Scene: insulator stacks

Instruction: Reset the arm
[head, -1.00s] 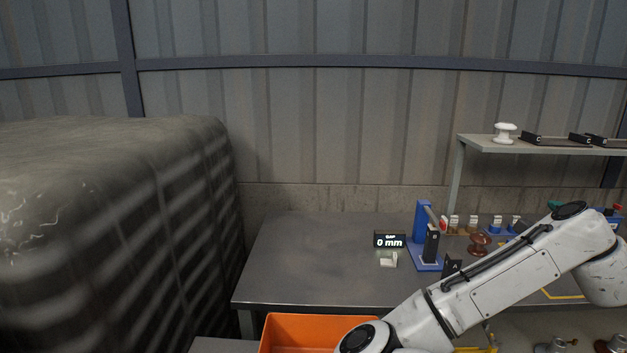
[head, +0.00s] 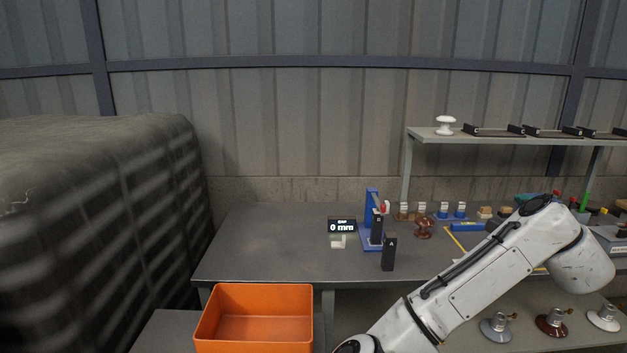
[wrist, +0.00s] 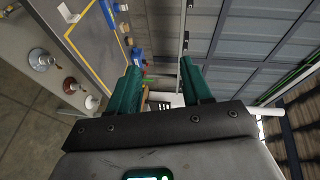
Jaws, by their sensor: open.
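My gripper shows in the wrist view (wrist: 160,90) with its two green fingers apart and nothing between them. In that view it points past the edge of the workbench, and the picture is turned sideways. In the head view my white arm reaches up from the bottom centre to an elbow at the right, in front of the bench. The gripper itself is out of sight in the head view.
The grey workbench (head: 265,245) carries a gap display (head: 342,226) reading 0 mm, a blue stand (head: 370,238) and a brown insulator (head: 424,228). An orange bin (head: 255,318) stands at the front left. A shelf (head: 480,139) holds a white insulator (head: 445,125) and black trays.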

